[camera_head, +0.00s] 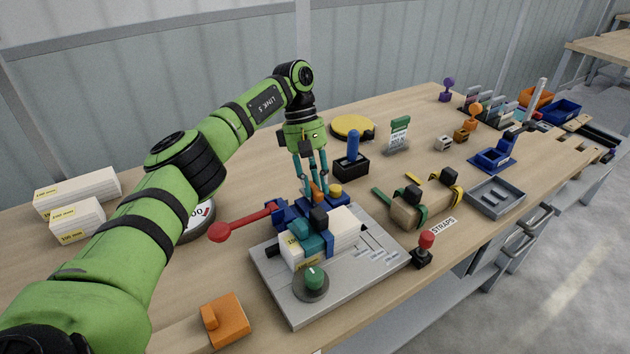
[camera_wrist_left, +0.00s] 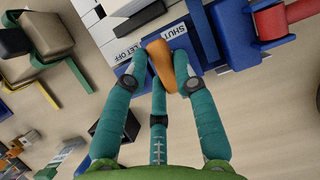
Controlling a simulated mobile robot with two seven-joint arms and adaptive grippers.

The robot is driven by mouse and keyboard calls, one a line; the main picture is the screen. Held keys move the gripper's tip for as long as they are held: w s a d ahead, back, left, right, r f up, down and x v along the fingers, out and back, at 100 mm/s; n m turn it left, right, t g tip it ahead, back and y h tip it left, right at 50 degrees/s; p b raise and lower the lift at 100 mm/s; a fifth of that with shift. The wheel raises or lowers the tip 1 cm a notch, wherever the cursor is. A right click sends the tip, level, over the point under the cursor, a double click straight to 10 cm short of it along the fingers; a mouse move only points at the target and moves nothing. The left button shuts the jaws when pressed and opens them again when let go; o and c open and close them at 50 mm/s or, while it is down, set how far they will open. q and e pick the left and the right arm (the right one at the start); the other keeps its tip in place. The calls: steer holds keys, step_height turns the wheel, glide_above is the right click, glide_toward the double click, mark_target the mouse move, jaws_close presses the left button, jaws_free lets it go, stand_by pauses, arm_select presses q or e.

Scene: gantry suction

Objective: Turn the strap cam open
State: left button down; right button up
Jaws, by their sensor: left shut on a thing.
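My left gripper (camera_head: 316,190) reaches down over the blue fixture behind the grey plate. Its teal fingers (camera_wrist_left: 160,68) are closed around an orange lever (camera_wrist_left: 158,57), beside a label reading SHUT and LET OFF. The orange lever (camera_head: 317,187) is partly hidden by the fingers in the head view. My right gripper is out of view.
A red-knobbed lever (camera_head: 240,222) sticks out left of the fixture. White blocks and a green knob (camera_head: 314,278) sit on the grey plate (camera_head: 290,308). A blue-handled tool (camera_head: 353,143) stands close behind. A red-topped stick (camera_head: 426,242) stands by the front edge.

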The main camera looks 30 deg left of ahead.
mark_target(315, 185)
arm_select(q)
steer(key=c, duration=1)
jaws_free()
step_height(315, 185, up, 10)
